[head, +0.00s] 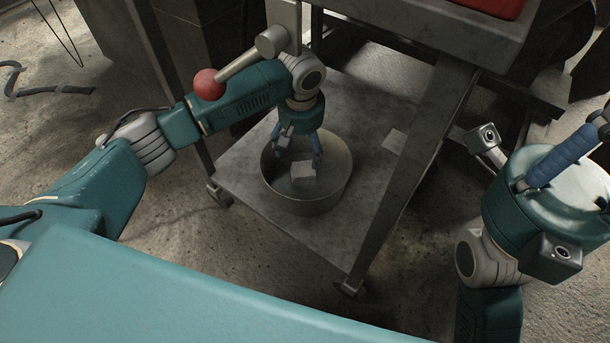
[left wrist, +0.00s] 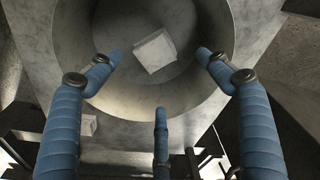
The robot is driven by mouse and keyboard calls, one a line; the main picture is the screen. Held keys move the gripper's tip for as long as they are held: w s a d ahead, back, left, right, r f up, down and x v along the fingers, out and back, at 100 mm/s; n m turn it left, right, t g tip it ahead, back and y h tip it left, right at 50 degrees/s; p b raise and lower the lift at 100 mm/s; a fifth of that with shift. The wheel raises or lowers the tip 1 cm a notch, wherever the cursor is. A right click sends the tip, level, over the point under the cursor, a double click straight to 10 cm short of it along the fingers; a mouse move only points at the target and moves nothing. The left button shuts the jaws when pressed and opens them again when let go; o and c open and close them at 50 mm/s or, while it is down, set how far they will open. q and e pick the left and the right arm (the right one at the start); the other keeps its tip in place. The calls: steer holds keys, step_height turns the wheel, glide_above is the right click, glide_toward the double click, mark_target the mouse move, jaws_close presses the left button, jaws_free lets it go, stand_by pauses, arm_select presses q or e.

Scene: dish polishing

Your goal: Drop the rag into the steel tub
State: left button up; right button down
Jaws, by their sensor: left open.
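The round grey steel tub (head: 338,185) stands on the low metal shelf. A pale, boxy folded piece that looks like the rag (head: 303,175) lies inside it; the left wrist view also shows this rag (left wrist: 155,50) on the tub floor. My left gripper (head: 301,153) reaches down into the tub mouth from above. In the left wrist view its blue fingers (left wrist: 160,76) are spread wide, with nothing held between them. The rag lies below the fingertips, apart from them as far as I can see. My right gripper (head: 562,155) is at the right, partly cut off by the frame edge.
The shelf (head: 250,180) has legs and casters, with a table above it. A small pale block (head: 395,140) lies on the shelf to the tub's right. A lever with a red ball knob (head: 208,84) is close to my left arm. A dark cable (head: 45,90) lies on the floor.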

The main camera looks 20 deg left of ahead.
arm_select(q)
step_height(320, 180, up, 10)
steer(key=s, duration=0.1)
steer(key=shift+d, duration=0.25)
steer(key=shift+f, duration=0.1)
